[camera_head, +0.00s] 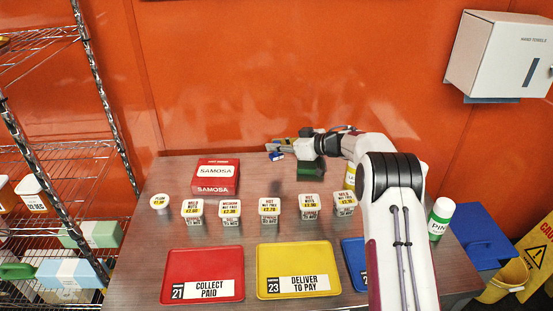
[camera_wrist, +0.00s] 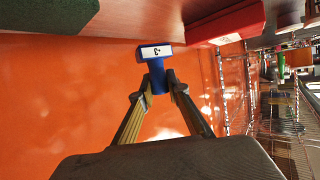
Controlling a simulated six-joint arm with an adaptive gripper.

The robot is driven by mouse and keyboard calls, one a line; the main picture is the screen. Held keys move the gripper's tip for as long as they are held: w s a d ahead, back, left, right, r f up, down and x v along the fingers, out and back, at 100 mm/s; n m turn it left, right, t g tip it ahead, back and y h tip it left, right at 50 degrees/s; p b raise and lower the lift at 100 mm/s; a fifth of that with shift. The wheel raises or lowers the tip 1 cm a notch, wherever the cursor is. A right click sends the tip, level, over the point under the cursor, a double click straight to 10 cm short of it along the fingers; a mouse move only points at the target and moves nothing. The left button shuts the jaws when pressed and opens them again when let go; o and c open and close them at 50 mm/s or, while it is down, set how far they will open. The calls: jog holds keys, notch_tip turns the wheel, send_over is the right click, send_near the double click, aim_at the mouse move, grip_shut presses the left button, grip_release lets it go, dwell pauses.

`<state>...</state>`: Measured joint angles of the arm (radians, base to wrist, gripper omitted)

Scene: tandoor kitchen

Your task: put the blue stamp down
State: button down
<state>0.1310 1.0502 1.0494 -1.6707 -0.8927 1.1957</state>
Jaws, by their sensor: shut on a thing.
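In the head view the stamp (camera_head: 276,156) shows small below my gripper (camera_head: 279,147), near the back edge of the table and left of a dark green block (camera_head: 311,170). My gripper is shut on it. The stamp looks clear of the table, but its exact height is hard to tell.
A red samosa box (camera_head: 216,176) stands left of the gripper. Several labelled tubs (camera_head: 270,208) form a row in front. A red tray (camera_head: 202,273), a yellow tray (camera_head: 298,269) and a blue tray (camera_head: 351,262), partly hidden by my arm, lie at the front.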

aim_at(280, 157)
jog(key=shift+f, duration=0.7)
jog(key=shift+f, duration=1.85)
jog(key=shift+f, duration=0.15)
jog(key=c, duration=2)
grip_release()
jog(key=shift+o, duration=0.2)
